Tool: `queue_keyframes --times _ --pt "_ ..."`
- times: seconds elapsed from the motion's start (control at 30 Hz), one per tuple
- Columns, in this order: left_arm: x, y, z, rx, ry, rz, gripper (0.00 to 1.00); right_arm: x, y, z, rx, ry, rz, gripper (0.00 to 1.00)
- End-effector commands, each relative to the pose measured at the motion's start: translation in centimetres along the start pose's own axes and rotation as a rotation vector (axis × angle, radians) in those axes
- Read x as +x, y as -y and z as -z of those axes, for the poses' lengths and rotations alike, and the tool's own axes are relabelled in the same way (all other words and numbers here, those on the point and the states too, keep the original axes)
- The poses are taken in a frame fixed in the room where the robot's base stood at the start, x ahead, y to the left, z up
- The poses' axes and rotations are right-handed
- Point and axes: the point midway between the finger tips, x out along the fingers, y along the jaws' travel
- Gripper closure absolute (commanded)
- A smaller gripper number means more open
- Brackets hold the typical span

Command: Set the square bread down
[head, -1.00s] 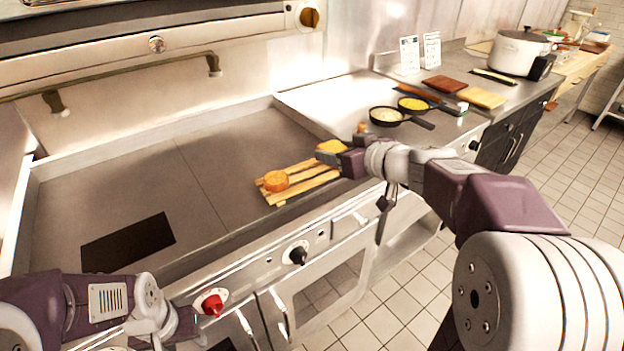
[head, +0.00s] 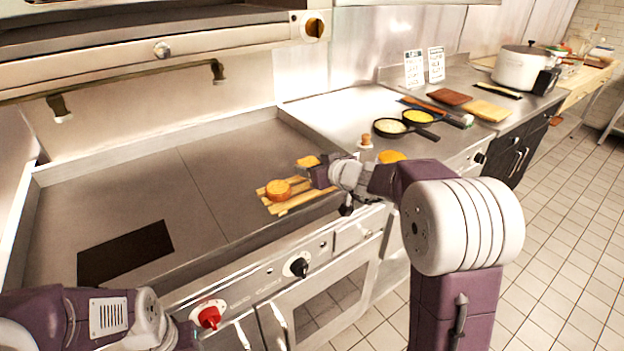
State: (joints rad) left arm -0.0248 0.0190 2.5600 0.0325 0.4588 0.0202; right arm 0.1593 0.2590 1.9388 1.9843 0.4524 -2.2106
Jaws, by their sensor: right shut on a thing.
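The square bread (head: 308,161) is a small golden-orange piece at the tip of my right gripper (head: 318,174). The gripper is shut on it and holds it at the back right end of a slatted wooden board (head: 303,199). I cannot tell whether the bread touches the board. A round orange bread (head: 278,190) sits on the left part of this board. My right wrist hides the board's right end. My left gripper (head: 184,336) is low at the left, in front of the stove; its fingers are too unclear to judge.
The board lies at the right front of a grey griddle (head: 160,175) with a dark rectangle (head: 125,252). Right of it stand a bottle (head: 366,148), an orange item (head: 390,156) and two dark pans (head: 397,127). The griddle's left and middle are mostly clear.

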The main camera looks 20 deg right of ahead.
Motion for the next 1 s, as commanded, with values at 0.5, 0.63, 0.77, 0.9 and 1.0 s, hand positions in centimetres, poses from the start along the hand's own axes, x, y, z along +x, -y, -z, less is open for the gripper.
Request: queue_keyframes --times 0.5,0.63,0.77,0.9,1.0 --pt "1.0 0.0 -0.1 0.000 0.000 0.000 0.52 1.7 0.0 -3.7 0.000 -0.002 -0.002 0.84" --pt "1.0 0.0 -0.1 0.000 0.000 0.000 0.52 1.7 0.0 -3.7 0.000 -0.001 -0.002 0.84" --pt "1.5 0.0 -0.2 0.000 0.000 0.000 0.52 1.8 0.0 -4.0 0.000 -0.001 -0.001 0.84" --pt "1.6 0.0 -0.2 0.000 0.000 0.000 0.52 1.8 0.0 -3.9 0.000 -0.001 -0.001 0.29" --pt "1.6 0.0 -0.2 0.000 0.000 0.000 0.52 1.8 0.0 -3.9 0.000 -0.001 -0.001 0.24"
